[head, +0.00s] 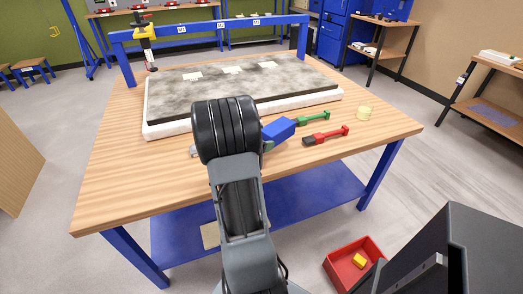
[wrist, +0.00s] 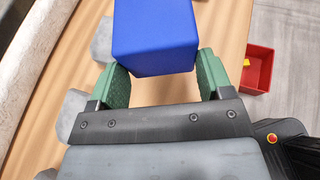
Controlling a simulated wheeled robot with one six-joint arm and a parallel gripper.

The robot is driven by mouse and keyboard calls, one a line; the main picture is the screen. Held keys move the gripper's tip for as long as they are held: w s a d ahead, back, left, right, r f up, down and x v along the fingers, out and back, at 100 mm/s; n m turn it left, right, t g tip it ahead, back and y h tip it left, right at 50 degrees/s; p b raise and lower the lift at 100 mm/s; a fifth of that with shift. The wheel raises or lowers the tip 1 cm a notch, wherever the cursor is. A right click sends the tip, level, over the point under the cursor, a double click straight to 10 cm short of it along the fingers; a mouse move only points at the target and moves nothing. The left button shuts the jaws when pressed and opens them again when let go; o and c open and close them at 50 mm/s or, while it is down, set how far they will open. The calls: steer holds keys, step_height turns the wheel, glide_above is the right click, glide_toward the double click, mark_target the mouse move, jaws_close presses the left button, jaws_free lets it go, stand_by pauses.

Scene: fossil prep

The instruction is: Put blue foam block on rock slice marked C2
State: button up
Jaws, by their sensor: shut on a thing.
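A blue foam block (head: 278,130) is in my gripper (wrist: 160,68), held between its two green pads. The wrist view shows the block (wrist: 155,35) from close by, over the wooden table. In the head view it is just right of my wrist, in front of the slab. Grey flat pieces lie on the table in the wrist view, one at the upper left (wrist: 102,40) and one lower left (wrist: 72,112). They may be rock slices. No C2 mark is readable, and my arm hides most of that area in the head view.
A dark slab (head: 190,100) on a white base fills the table's back, under a blue gantry (head: 215,23). Green (head: 313,118) and red (head: 327,136) tools and a pale yellow cylinder (head: 364,113) lie right. A red bin (head: 340,262) is on the floor. The table's front left is clear.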

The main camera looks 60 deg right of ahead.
steer(key=shift+w+d+f, duration=0.25)
steer(key=shift+d+f, duration=0.3)
steer(key=shift+f, duration=0.2)
steer(key=shift+w+d+f+b, duration=0.1)
steer(key=shift+f+b, duration=0.25)
steer(key=shift+f, duration=1.25)
steer(key=shift+f, duration=0.25)
steer(key=o, duration=0.9)
steer(key=shift+r, duration=0.2)
